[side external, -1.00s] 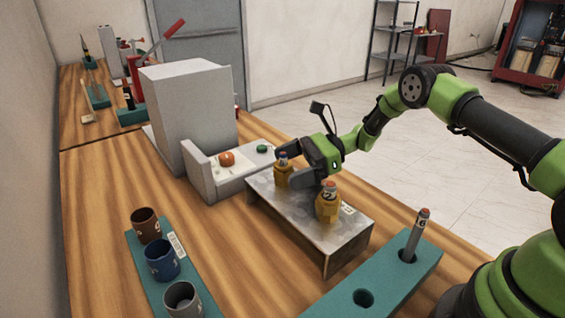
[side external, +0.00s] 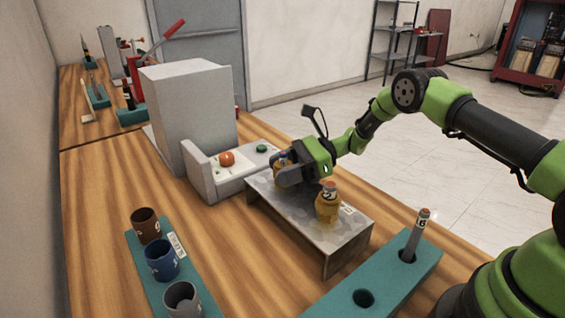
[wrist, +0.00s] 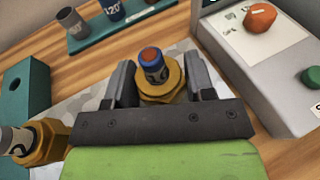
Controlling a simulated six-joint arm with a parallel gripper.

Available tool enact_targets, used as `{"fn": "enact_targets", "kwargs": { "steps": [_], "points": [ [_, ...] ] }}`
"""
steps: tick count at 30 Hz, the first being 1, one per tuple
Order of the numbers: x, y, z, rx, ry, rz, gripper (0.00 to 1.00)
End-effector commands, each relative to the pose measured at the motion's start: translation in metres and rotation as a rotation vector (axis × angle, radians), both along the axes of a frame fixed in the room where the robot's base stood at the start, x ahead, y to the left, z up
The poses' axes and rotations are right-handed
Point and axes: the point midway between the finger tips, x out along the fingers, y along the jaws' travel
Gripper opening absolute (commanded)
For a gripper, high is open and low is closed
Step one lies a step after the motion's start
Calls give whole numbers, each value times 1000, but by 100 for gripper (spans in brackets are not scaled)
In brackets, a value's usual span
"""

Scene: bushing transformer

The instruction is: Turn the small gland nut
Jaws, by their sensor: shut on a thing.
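Two brass gland nuts stand on a grey metal bench. The far nut, with a blue cable end with a red core, is mostly hidden by my gripper (side external: 288,174) in the side view; in the wrist view this gland nut (wrist: 163,88) sits between the jaws. My gripper (wrist: 160,75) is shut on it, one dark finger on each side. The near gland nut (side external: 327,208) stands free with a grey, orange-topped cable end, and shows at the lower left of the wrist view (wrist: 40,143). The bench (side external: 290,212) is a low platform on the wooden table.
A grey machine (side external: 190,105) with a low tray holding an orange knob (side external: 227,159) and a green button (side external: 262,148) stands beyond the bench. A teal rack with cups (side external: 162,260) is at left. A teal block (side external: 395,275) holds a grey rod at right.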

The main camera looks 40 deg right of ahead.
Motion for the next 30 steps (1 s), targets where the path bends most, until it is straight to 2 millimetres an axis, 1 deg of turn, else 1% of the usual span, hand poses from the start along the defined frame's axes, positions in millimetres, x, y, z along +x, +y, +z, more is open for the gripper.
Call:
{"fn": "enact_targets", "kwargs": {
  "steps": [7,16,25,26,27,29,30],
  "points": [
    [0,0,0,2,0,13,26],
    [0,-1,0,1,-2,173,24],
    [0,-1,0,1,2,191,23],
    [0,-1,0,1,2,191,52],
    [0,-1,0,1,2,191,61],
    [0,-1,0,1,2,191,75],
    [0,0,0,1,2,191,84]
  ]
}}
